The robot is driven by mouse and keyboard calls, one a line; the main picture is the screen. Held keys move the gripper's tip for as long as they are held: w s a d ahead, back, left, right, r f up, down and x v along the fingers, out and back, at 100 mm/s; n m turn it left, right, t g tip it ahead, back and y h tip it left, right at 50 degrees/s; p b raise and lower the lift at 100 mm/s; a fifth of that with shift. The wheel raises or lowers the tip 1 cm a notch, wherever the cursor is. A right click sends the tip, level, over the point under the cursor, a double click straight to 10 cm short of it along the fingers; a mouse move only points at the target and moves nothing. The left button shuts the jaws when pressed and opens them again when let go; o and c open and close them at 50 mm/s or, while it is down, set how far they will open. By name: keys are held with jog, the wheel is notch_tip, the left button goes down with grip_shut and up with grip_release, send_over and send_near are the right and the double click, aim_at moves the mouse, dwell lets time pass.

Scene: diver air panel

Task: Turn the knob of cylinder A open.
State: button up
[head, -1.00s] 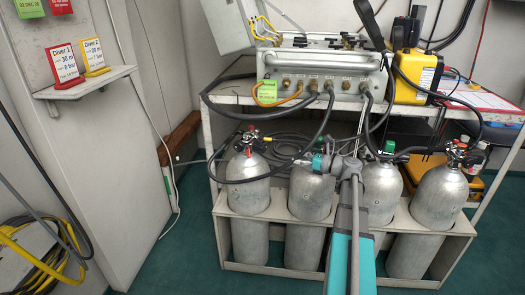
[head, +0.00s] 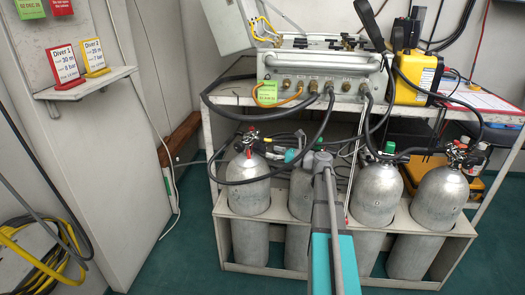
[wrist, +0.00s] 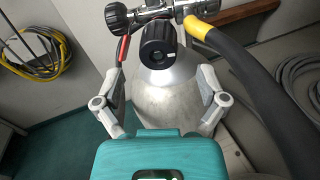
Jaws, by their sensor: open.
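The leftmost cylinder (head: 249,190) stands upright in the rack, with a valve (head: 250,142) and some red on top. I cannot read a letter on it, so I cannot confirm that it is cylinder A. In the wrist view a silver cylinder (wrist: 165,85) lies straight ahead, with a round black knob (wrist: 158,45) facing me at its neck. My gripper (wrist: 161,82) is open, its fingers spread to either side of the cylinder and short of the knob. In the head view my gripper (head: 278,155) is just right of the leftmost cylinder's valve, partly hidden by my arm.
Two more cylinders (head: 376,195) (head: 440,197) stand to the right in the rack (head: 400,241); another is partly behind my arm. Black hoses cross above them. A yellow-collared hose (wrist: 235,65) runs close on the right in the wrist view. The air panel (head: 325,75) stands above.

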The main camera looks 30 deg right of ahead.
aim_at(265, 150)
jog(key=shift+x, duration=1.9)
jog(key=shift+c, duration=0.2)
jog(key=c, duration=1.1)
jog(key=shift+a, duration=0.15)
